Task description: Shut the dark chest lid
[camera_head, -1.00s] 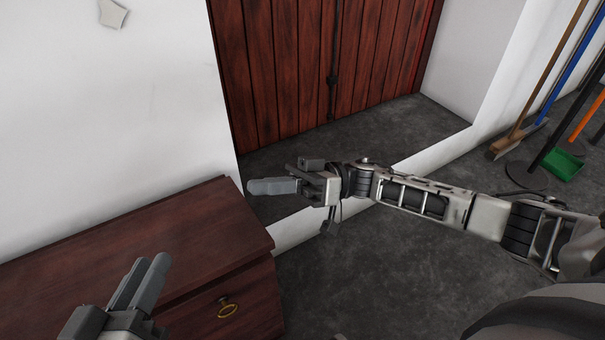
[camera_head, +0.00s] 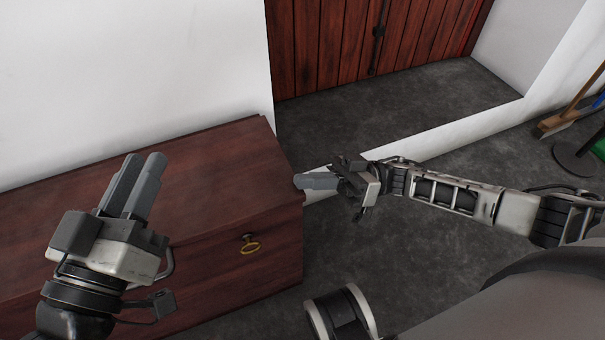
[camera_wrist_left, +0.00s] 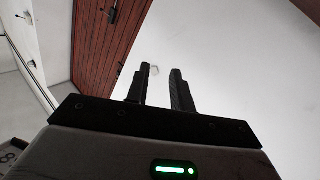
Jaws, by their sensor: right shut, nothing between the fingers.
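The dark reddish-brown wooden chest (camera_head: 275,257) stands against the white wall at the left, with a brass ring (camera_head: 250,244) on its front. Its lid (camera_head: 215,163) lies flat over the body; I see no gap along the visible edge. My left gripper (camera_head: 143,168) is over the chest's left part in the head view, fingers pointing up and away. Its fingers stand apart with nothing between them in the left wrist view (camera_wrist_left: 162,74). My right gripper (camera_head: 302,181) is shut and empty by the lid's right corner; I cannot tell whether it touches.
A red plank door (camera_head: 340,45) is set in a recess behind the chest. A low white ledge (camera_head: 450,135) runs along the dark floor (camera_head: 400,265). A broom (camera_head: 560,120) and other tools stand at the far right.

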